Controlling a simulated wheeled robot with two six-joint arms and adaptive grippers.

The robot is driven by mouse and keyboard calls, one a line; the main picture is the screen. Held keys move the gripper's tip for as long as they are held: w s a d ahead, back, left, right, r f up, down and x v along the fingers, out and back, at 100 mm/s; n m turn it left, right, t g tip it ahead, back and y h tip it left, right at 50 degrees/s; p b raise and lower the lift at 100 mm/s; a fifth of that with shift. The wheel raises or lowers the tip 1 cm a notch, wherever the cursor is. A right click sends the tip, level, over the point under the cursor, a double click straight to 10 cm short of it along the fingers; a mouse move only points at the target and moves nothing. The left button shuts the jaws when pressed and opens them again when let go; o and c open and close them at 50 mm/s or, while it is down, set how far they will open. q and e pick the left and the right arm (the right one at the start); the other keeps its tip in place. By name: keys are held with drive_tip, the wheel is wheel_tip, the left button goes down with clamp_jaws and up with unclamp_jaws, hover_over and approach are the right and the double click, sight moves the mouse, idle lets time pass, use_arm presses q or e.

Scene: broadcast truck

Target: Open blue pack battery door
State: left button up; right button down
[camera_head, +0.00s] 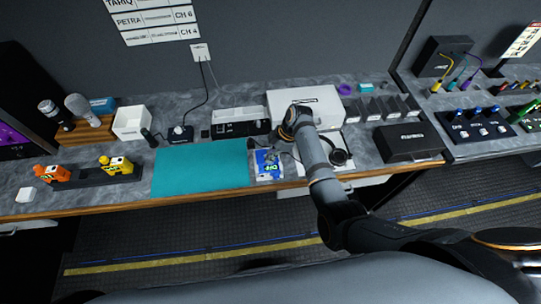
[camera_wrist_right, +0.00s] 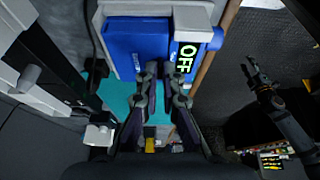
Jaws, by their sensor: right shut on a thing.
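The blue pack (camera_head: 265,164) lies at the front of the bench, just right of the teal mat. In the right wrist view the blue pack (camera_wrist_right: 137,45) has a display reading OFF at its right side. My right gripper (camera_head: 276,152) reaches down to it. In the right wrist view my right gripper (camera_wrist_right: 164,72) has its fingertips at the pack's near end and is shut on part of it. The gripped part is mostly hidden by the fingers, and I cannot see whether the door stands open. My left gripper (camera_wrist_right: 256,75) appears over the floor in the right wrist view; its finger gap is unclear.
The teal mat (camera_head: 200,167) is clear. Orange and yellow packs (camera_head: 117,166) sit in a dark holder at the left. A white box (camera_head: 320,103) stands behind my right arm, with headphones (camera_head: 340,156) and a black case (camera_head: 408,142) to the right.

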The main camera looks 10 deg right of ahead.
drive_tip(key=shift+w+r+g, duration=0.1)
drive_tip(key=shift+w+g, duration=0.05)
drive_tip(key=shift+g, duration=0.15)
drive_tip(key=shift+w+r+g+b, duration=0.15)
drive_tip(key=shift+w+g+b, duration=0.1)
drive_tip(key=shift+g+b, duration=0.4)
drive_tip(key=w+g+b, duration=0.1)
drive_tip(key=g+b, duration=0.1)
drive_tip(key=b, duration=0.6)
drive_tip(key=w+r+m+g+b, duration=0.1)
drive_tip(key=g+b, duration=0.1)
drive_tip(key=b, duration=0.6)
drive_tip(key=shift+w+r+g, duration=0.2)
drive_tip(key=shift+r+g, duration=0.05)
drive_tip(key=shift+r+b, duration=0.3)
drive_tip(key=shift+b, duration=0.35)
drive_tip(key=c, duration=1.5)
unclamp_jaws()
